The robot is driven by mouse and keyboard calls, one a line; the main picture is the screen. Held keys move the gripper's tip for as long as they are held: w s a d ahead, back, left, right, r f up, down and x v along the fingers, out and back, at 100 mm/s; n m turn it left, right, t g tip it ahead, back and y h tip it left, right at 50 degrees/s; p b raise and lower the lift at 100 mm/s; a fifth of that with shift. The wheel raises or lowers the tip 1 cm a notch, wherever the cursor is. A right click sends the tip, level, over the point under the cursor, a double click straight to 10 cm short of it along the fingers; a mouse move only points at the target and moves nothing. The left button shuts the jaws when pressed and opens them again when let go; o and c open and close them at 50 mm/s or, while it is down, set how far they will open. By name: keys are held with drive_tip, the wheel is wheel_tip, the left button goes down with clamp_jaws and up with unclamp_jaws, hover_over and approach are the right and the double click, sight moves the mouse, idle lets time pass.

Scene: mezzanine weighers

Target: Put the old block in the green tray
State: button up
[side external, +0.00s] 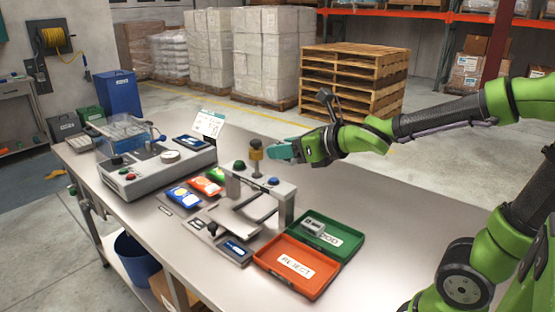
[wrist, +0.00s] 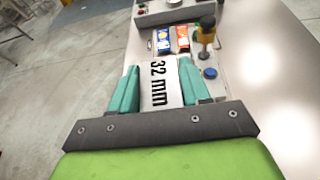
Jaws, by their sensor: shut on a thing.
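My gripper (side external: 274,151) has teal fingers and hangs in the air over the table, close to a yellow-topped post in the side view. In the wrist view my gripper (wrist: 159,72) is shut on a white block (wrist: 161,82) marked "32 mm". In the side view this block is hidden by the fingers. The green tray (side external: 350,248) lies on the table in front of my gripper, lower and to the right. A small grey block (side external: 313,227) sits in it, partly over its white label. I cannot tell from looks which block is the old one.
A grey arch fixture (side external: 288,205) with green and blue buttons and the yellow-topped post (side external: 256,155) stands below my gripper. An orange tray (side external: 318,290) marked "REJECT" adjoins the green tray. Coloured packets (side external: 206,186) and a grey machine (side external: 150,176) are further left. The table's right part is clear.

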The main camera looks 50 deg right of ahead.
drive_tip(key=shift+w+a+f, duration=0.2)
drive_tip(key=shift+w+a, duration=0.3)
drive_tip(key=shift+a, duration=0.35)
drive_tip(key=w+d+f+n+y, duration=0.2)
drive_tip(key=w+d+n, duration=0.1)
drive_tip(key=w+d, duration=0.1)
drive_tip(key=n+g+y, duration=0.9)
drive_tip(key=n+y, duration=0.1)
hover_over(339, 244)
wheel_tip(339, 244, down, 18)
drive_tip(key=shift+t, duration=0.4)
drive_tip(key=shift+d+f, duration=0.1)
drive_tip(key=shift+f, duration=3.05)
drive_tip(key=shift+f, duration=0.65)
